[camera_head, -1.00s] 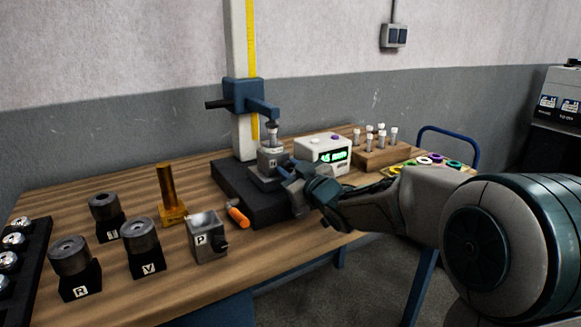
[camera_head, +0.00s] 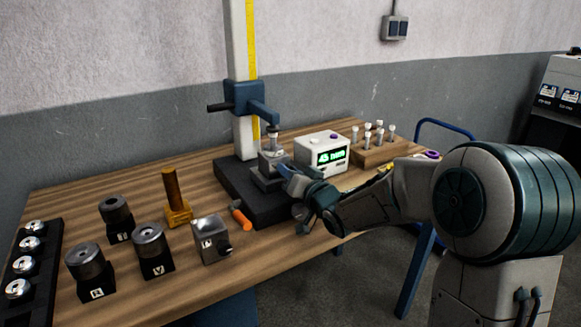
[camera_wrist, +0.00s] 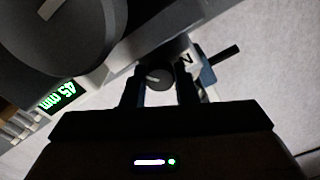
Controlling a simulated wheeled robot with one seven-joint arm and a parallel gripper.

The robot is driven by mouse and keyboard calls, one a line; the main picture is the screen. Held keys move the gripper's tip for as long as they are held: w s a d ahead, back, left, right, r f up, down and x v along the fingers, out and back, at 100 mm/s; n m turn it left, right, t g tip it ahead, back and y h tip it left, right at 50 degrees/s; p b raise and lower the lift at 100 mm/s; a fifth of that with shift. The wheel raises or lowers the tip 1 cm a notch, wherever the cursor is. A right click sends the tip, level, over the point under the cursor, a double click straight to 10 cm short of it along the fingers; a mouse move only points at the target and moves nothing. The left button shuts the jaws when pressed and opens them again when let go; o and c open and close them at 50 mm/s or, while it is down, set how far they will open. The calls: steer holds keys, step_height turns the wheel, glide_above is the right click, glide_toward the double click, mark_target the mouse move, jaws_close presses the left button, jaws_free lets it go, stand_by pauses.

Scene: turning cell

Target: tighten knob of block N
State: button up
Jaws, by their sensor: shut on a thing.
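Block N (camera_head: 269,161) is a grey metal block on the black base (camera_head: 235,197) of the height stand, under the stand's blue arm. My gripper (camera_head: 290,174) reaches in from the right at the block's front side. In the wrist view my gripper (camera_wrist: 160,85) is shut on the knob. In the head view the knob is hidden by my gripper.
An orange-handled tool (camera_head: 241,218) lies in front of the base. Block P (camera_head: 210,239), a brass stand (camera_head: 176,200) and several dark cylinders stand left.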

steer(key=shift+f+m, duration=0.1)
steer(key=shift+m, duration=0.5)
steer(key=o, duration=0.7)
steer(key=shift+s+d, duration=0.1)
steer(key=v, duration=1.3)
steer(key=shift+s+d+p, duration=0.2)
steer(key=shift+s+p, duration=0.1)
steer(key=shift+p, duration=0.1)
